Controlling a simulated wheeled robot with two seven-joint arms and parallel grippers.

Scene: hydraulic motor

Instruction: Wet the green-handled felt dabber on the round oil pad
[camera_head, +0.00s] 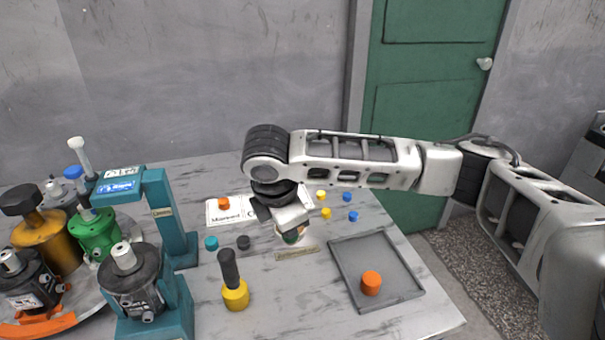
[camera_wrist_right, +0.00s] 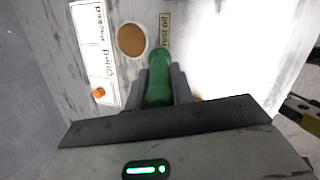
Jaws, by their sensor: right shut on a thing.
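My right gripper (camera_wrist_right: 160,82) is shut on the green handle of the dabber (camera_wrist_right: 159,76). The handle points away from the wrist camera. In the head view, the right gripper (camera_head: 290,225) hangs low over the middle of the table, with a bit of the green handle (camera_head: 291,237) showing below it. The felt end cannot be made out. The round brown oil pad (camera_wrist_right: 132,39) lies beside a "rust oil" label (camera_wrist_right: 164,30), just left of the handle's far end in the wrist view. In the head view I cannot make out the pad. My left gripper is not in view.
A grey tray (camera_head: 340,267) with an orange plug (camera_head: 371,283) stands at right. A yellow-based, black-handled tool (camera_head: 235,293) stands in front. A teal press (camera_head: 172,215) and several motors fill the left. Small coloured plugs and a printed card (camera_head: 235,213) lie behind.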

